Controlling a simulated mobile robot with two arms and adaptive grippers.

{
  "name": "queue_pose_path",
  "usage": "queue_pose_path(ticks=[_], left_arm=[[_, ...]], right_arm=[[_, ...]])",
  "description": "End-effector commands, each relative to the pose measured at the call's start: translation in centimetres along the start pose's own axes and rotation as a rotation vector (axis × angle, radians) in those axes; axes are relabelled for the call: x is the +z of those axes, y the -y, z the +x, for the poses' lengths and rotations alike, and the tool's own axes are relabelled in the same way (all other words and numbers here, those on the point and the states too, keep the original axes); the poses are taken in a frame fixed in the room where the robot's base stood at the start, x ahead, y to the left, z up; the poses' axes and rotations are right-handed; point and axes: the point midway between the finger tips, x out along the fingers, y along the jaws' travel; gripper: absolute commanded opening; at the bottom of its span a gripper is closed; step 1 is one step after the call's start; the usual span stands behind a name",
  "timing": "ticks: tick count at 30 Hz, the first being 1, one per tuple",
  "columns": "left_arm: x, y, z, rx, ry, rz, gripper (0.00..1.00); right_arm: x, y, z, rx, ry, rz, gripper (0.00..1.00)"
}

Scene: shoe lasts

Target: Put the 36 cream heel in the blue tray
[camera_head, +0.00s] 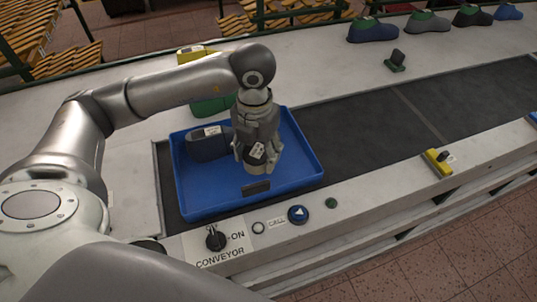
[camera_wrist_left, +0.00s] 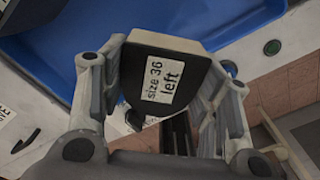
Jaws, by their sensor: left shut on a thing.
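My left gripper (camera_head: 255,160) points down over the blue tray (camera_head: 300,172) and is shut on the heel (camera_head: 257,153). In the left wrist view the heel (camera_wrist_left: 165,75) sits between the fingers, with a dark face, a cream edge and a white label reading "size 36 left". In the head view the fingers hide part of it, and I cannot tell whether it touches the tray floor. A dark blue last part (camera_head: 208,147) with a white label stands in the tray, left of my gripper. My right gripper is not in view.
Behind the tray are a green piece (camera_head: 212,106) and a yellow piece (camera_head: 193,54). The dark conveyor belt (camera_head: 400,110) is clear right of the tray. Several lasts line the back.

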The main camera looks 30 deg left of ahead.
Motion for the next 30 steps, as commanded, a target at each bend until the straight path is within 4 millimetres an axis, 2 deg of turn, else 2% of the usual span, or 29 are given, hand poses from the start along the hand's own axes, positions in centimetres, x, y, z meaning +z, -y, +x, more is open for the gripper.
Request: queue_pose_path(ticks=[1, 6, 10, 17, 21, 24, 30], left_arm=[[0.9, 0.2, 0.5, 0.001, -0.006, -0.002, 0.3], [3.3, 0.5, 3.6, 0.001, -0.004, 0.0, 0.3], [4.4, 0.7, 5.0, 0.0, -0.002, 0.001, 0.3], [5.3, 0.8, 6.3, 0.002, -0.004, 0.001, 0.3], [5.2, 0.8, 8.2, 0.0, -0.005, 0.001, 0.3], [5.3, 0.8, 9.0, 0.0, -0.001, 0.002, 0.3], [5.3, 0.8, 9.2, 0.0, 0.001, 0.002, 0.3]], right_arm=[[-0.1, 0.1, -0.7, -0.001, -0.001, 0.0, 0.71], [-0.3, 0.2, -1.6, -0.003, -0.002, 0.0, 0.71], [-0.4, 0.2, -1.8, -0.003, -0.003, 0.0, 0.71], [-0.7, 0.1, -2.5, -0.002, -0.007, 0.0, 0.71], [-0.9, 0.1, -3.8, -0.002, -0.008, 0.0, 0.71], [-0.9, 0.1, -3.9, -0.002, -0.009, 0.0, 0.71], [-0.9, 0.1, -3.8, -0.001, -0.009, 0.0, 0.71]])
